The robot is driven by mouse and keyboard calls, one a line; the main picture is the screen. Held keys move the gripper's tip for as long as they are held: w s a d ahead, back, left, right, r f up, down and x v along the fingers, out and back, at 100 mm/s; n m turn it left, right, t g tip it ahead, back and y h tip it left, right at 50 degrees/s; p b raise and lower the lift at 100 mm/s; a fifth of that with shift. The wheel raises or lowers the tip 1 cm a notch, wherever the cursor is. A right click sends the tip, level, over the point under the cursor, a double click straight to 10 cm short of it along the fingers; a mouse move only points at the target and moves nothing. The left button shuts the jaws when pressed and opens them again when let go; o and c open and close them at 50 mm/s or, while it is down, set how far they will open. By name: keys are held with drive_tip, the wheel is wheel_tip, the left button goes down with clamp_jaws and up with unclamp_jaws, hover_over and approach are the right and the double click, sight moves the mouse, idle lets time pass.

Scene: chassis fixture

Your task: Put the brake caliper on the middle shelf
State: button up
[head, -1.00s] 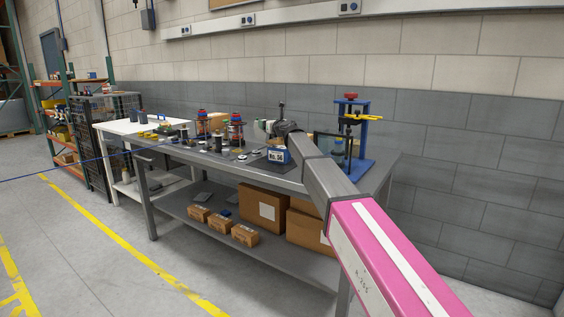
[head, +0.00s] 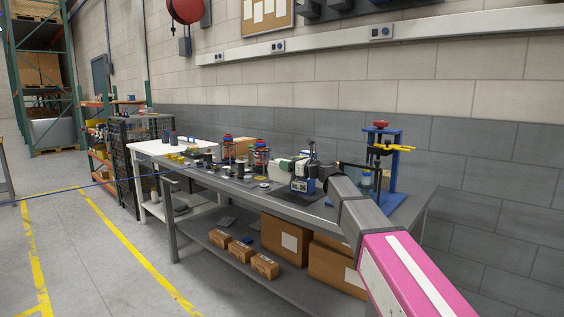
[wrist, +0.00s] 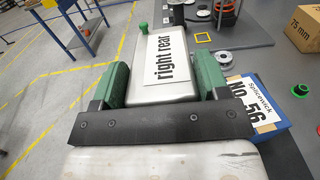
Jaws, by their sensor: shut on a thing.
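The brake caliper (wrist: 165,60) is a pale block with a "right rear" label and a green knob at its far end, in the wrist view. My gripper (wrist: 160,85) is shut on it, one green finger along each side. In the head view my gripper (head: 292,170) is above the bench, mostly hidden by my wrist, with the pale caliper (head: 281,168) partly showing. An orange rack (head: 95,133) with several shelves stands at the far left; its middle shelf is partly hidden by a black mesh cage.
The grey bench (head: 225,187) carries jars, small parts and a blue "No. 56" box (head: 303,185) close beside my gripper. A blue press (head: 390,165) stands at its right end. Open floor (head: 110,255) lies to the left.

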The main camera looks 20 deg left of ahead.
drive_tip(key=shift+w+d+f, duration=0.2)
drive_tip(key=shift+d+f, duration=0.7)
drive_tip(key=shift+f, duration=0.3)
drive_tip(key=shift+w+d+f, duration=0.2)
drive_tip(key=shift+d+f, duration=0.65)
drive_tip(key=shift+f, duration=0.3)
drive_tip(key=shift+w+d+f, duration=0.2)
drive_tip(key=shift+d+f, duration=0.7)
drive_tip(key=shift+f, duration=0.3)
drive_tip(key=shift+f, duration=0.1)
drive_tip(key=o, duration=1.4)
